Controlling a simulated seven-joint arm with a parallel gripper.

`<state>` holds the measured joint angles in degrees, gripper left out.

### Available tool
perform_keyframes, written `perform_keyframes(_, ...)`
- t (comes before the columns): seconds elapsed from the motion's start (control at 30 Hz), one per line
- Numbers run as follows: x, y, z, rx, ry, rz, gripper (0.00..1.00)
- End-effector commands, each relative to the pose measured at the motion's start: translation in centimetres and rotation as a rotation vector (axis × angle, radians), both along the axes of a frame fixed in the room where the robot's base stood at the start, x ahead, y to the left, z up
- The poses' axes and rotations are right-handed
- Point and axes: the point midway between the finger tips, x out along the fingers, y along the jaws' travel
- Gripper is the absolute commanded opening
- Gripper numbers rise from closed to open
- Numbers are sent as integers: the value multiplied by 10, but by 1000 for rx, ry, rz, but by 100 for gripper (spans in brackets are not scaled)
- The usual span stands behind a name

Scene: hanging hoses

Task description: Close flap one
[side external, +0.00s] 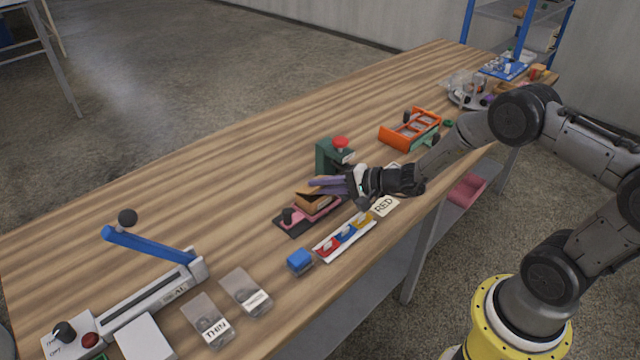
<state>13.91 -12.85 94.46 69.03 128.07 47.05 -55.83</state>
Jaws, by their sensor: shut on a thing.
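A small brown box (312,202) sits on a pink and dark base with a black knob (288,215), near the middle of the bench. A raised brown piece at the top of the box looks like a flap; I cannot tell which flap is flap one. My gripper (324,186) comes in from the right, with its purple fingers low over the top of the box. The fingers are shut at the box's upper edge, seemingly on the flap. They hide part of the box top.
A green stand with a red knob (340,142) is close behind my gripper. A white tray with red, blue and yellow parts (345,236) and a blue cube (299,260) lie in front. An orange frame (410,128) stands behind right. The bench's left back is clear.

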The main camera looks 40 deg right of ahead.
Motion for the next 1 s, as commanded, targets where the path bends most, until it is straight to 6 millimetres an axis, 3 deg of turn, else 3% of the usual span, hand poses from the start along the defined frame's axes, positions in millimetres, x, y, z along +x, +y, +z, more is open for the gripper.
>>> perform_keyframes(0.63,-1,0,-2,0,-38,0,0)
perform_keyframes(0.67,-1,0,-2,0,-38,1,17)
perform_keyframes(0.77,-1,0,-2,0,-38,1,34)
perform_keyframes(1.0,-1,0,-3,0,-34,1,34)
